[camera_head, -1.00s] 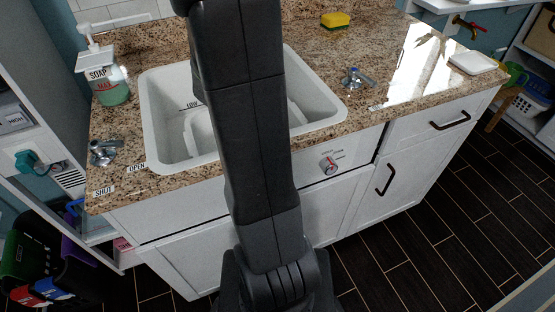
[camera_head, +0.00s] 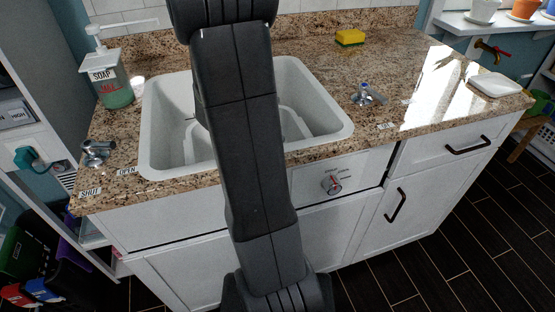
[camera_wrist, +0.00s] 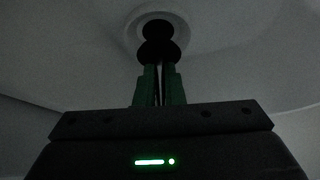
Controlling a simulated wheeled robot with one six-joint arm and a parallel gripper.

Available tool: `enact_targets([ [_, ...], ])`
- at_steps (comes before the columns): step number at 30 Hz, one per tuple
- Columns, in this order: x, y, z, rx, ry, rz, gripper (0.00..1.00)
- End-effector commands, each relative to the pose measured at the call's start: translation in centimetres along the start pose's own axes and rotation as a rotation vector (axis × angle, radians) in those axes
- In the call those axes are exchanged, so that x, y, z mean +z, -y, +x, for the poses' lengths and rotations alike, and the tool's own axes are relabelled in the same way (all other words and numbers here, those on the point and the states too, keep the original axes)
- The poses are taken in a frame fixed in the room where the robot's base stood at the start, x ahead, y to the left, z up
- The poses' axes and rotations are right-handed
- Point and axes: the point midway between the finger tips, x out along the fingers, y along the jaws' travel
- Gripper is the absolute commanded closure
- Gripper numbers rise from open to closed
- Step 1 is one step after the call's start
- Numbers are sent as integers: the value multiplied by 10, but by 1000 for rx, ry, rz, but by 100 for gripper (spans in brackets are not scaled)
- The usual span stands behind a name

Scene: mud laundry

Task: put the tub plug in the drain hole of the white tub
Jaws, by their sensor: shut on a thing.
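The white tub (camera_head: 158,130) is set into the granite counter. My arm crosses it in the head view and hides its middle, my gripper and the drain area. In the wrist view my gripper (camera_wrist: 158,70), with green fingers, is shut on the black tub plug (camera_wrist: 158,52). Just beyond the plug is a dark round drain hole (camera_wrist: 155,28) with a pale ring around it in the tub floor. Plug and hole overlap in this dim view. I cannot tell whether they touch.
A soap bottle (camera_head: 113,82) stands left of the tub. Metal tap handles stand at the front left (camera_head: 97,152) and to the right (camera_head: 366,95). A yellow sponge (camera_head: 350,37) lies behind. A white soap dish (camera_head: 494,84) sits at the counter's right end.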

Motion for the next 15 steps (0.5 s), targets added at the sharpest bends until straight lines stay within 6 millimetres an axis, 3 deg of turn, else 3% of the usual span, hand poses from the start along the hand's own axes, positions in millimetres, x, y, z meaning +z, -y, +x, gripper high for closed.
enact_targets([
  [6,14,0,26,2,-1,-1,100],
  [15,15,0,27,-1,0,0,100],
])
